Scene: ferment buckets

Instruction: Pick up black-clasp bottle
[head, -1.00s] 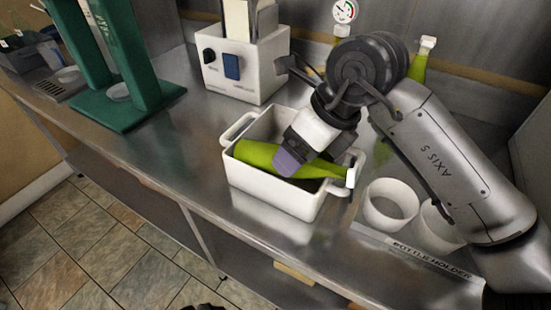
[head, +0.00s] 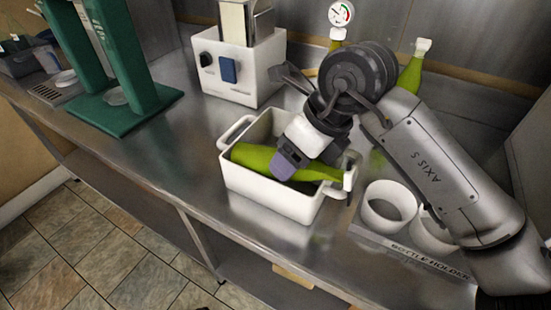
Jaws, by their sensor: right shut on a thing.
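A green bottle (head: 258,158) lies on its side in a white two-handled tub (head: 262,190) on the steel counter. Its neck points right, with a white stopper (head: 348,180) by the tub's right handle. Two more green bottles stand upright at the back, one (head: 411,74) right of my wrist and one (head: 337,42) under a gauge, partly hidden. My left gripper is out of view.
A white bottle holder (head: 388,206) with round cups sits right of the tub, partly behind my arm. A white box with knobs (head: 238,72) stands behind the tub. A green stand (head: 125,105) is at the left. Counter between stand and tub is clear.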

